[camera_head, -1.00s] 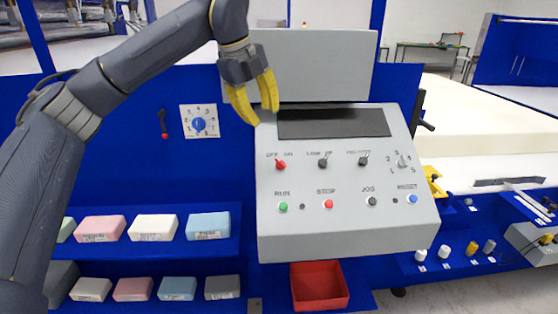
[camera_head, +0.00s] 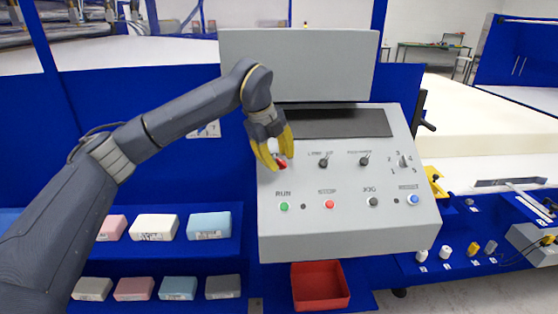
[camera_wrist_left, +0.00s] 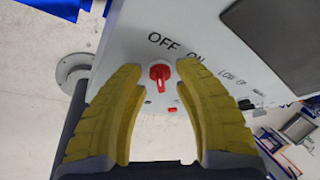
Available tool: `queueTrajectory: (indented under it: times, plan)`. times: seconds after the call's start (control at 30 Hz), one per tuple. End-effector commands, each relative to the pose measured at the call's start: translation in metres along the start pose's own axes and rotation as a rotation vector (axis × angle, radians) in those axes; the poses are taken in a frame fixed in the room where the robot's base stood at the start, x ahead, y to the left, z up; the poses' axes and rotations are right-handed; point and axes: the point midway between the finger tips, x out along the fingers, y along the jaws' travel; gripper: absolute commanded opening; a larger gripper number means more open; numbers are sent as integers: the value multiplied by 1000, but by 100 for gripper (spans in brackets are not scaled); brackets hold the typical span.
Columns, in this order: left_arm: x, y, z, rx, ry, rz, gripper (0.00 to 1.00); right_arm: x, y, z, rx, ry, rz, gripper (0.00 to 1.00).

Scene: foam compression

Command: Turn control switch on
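The red control switch (camera_wrist_left: 159,73) sits on the grey control panel (camera_head: 350,235), under the printed words OFF and ON. In the left wrist view its pointer runs roughly up and down in the picture. In the head view the switch (camera_head: 282,163) is partly hidden by my left gripper (camera_head: 275,163). The yellow fingers of my left gripper (camera_wrist_left: 160,85) are apart, one on each side of the switch. I cannot tell whether they touch it; a gap shows on both sides in the left wrist view. My right gripper is not in view.
Other black knobs (camera_head: 323,162) and a row of buttons, including the green RUN button (camera_head: 284,207), lie close by on the panel. A dark display (camera_head: 335,123) is above. A red bin (camera_head: 319,287) stands below. Coloured foam blocks (camera_head: 209,225) lie on shelves at the left.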

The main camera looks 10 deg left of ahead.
Motion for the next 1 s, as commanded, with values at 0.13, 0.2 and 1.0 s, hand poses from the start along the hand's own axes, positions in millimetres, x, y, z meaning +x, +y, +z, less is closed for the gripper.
queueTrajectory:
  times: [0.13, 0.2, 1.0]
  plan:
    - [7, 0, 0, 0, 0, 0, 30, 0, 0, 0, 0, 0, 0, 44]
    - [8, 0, 0, 0, 0, 0, 30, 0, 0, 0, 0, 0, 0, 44]
    - [9, 0, 0, 0, 0, 0, 0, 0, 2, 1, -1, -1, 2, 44]
